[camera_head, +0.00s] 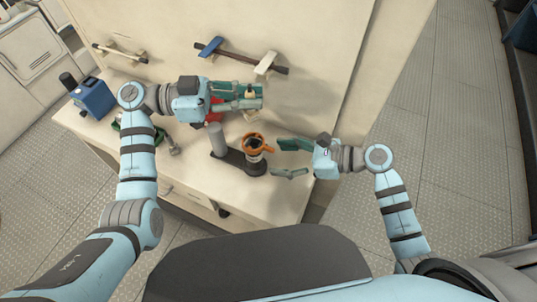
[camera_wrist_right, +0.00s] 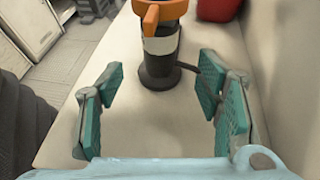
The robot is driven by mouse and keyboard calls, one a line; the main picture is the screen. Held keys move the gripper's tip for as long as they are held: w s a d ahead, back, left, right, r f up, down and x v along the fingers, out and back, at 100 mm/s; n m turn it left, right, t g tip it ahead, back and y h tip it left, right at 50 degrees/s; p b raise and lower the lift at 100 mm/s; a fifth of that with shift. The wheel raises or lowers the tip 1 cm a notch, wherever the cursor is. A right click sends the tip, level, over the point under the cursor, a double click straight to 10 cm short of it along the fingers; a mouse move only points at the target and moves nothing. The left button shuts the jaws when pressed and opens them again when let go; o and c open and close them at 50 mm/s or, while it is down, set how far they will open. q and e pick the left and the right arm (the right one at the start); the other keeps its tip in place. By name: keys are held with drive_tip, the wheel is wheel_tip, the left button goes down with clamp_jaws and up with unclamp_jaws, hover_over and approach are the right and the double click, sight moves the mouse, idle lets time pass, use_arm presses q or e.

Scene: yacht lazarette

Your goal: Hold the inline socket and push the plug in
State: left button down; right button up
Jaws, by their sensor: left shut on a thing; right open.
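My left gripper (camera_head: 258,97) is shut high over the back of the bench, with its fingers pointing right. A small pale thing (camera_head: 250,92) shows at its fingers; I cannot tell if it is the plug. A black upright cylinder with a white band (camera_wrist_right: 160,45) and an orange collar (camera_wrist_right: 166,12) stands on the bench, possibly the inline socket. The orange collar also shows in the head view (camera_head: 250,151). My right gripper (camera_head: 285,159) is open and empty, to the right of the cylinder. In the wrist view its open fingers (camera_wrist_right: 155,110) face the cylinder, not touching it.
A red thing (camera_head: 214,107) lies partly behind my left gripper. A grey cylinder (camera_head: 216,141) stands left of the orange collar. A blue box (camera_head: 93,97) stands at the far left. The bench's front right is clear.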

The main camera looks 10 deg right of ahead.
sight(254, 158)
use_arm(q)
drive_tip(key=shift+a, duration=0.15)
use_arm(e)
drive_tip(key=x, duration=0.8)
drive_tip(key=shift+a+f, duration=0.2)
drive_tip(key=shift+a, duration=0.1)
drive_tip(key=shift+d, duration=0.1)
drive_tip(key=c, duration=0.3)
clamp_jaws()
